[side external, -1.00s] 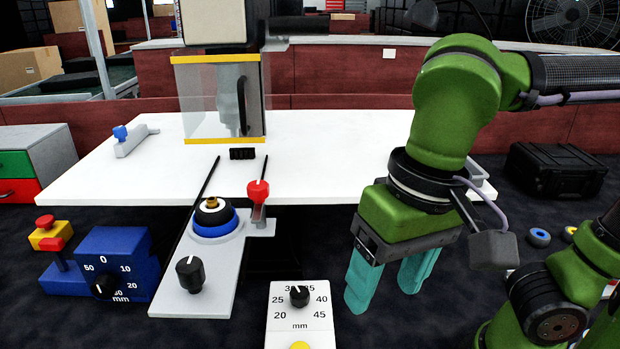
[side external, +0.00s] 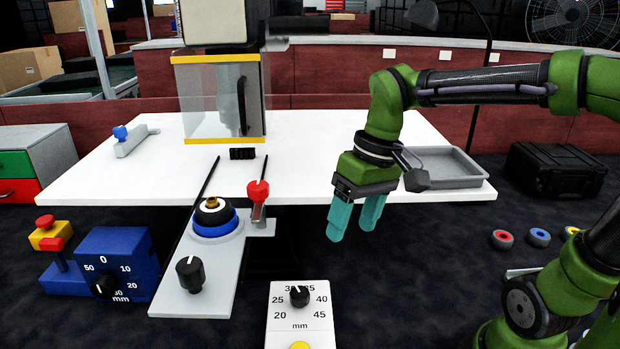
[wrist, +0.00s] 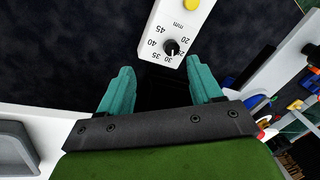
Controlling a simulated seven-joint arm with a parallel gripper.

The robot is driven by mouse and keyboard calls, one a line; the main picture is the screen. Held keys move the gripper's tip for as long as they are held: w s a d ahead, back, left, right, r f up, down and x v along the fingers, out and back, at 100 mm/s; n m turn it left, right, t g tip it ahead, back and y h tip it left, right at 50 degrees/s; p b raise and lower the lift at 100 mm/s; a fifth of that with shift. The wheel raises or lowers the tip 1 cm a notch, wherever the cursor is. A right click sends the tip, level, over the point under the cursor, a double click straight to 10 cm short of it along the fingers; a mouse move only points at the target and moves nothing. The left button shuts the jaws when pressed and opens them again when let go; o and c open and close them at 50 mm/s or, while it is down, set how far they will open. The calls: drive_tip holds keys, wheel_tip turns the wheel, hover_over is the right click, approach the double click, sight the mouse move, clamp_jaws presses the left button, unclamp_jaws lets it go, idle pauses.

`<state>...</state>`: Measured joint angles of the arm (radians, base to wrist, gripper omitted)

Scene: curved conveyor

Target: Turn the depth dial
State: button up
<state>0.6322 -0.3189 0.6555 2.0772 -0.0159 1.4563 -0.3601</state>
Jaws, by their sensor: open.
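Two marked dials are in view, and no label tells which is the depth dial. A black knob (side external: 299,296) sits on a white panel (side external: 321,318) marked 20 to 45 mm. Another black knob (side external: 103,286) sits on a blue box (side external: 125,255) marked 0 to 50 mm. My gripper (side external: 351,232) is open and empty, to the right of and above the white panel in the side view. In the wrist view my gripper (wrist: 160,68) points towards the white panel (wrist: 170,22), with its knob (wrist: 171,47) beyond and between the fingertips, apart from them.
A grey plate (side external: 190,303) carries an unmarked black knob (side external: 190,273), a red-topped lever (side external: 258,190) and a blue-ringed post (side external: 213,218). The white table (side external: 320,150) lies behind, with a grey tray (side external: 445,172) at its right. A yellow button (side external: 300,346) is on the panel.

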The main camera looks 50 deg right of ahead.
drive_tip(key=w+d+f+n, duration=0.1)
drive_tip(key=w+d+n, duration=0.1)
drive_tip(key=n, duration=0.2)
drive_tip(key=n+t+y, duration=0.1)
drive_tip(key=n+y, duration=0.1)
drive_tip(key=n, duration=0.7)
approach(298, 292)
drive_tip(key=x, duration=0.8)
drive_tip(key=shift+a+f, duration=0.15)
drive_tip(key=shift+f, duration=0.15)
drive_tip(key=c, duration=1.1)
drive_tip(key=shift+o, duration=0.2)
drive_tip(key=shift+h, duration=0.3)
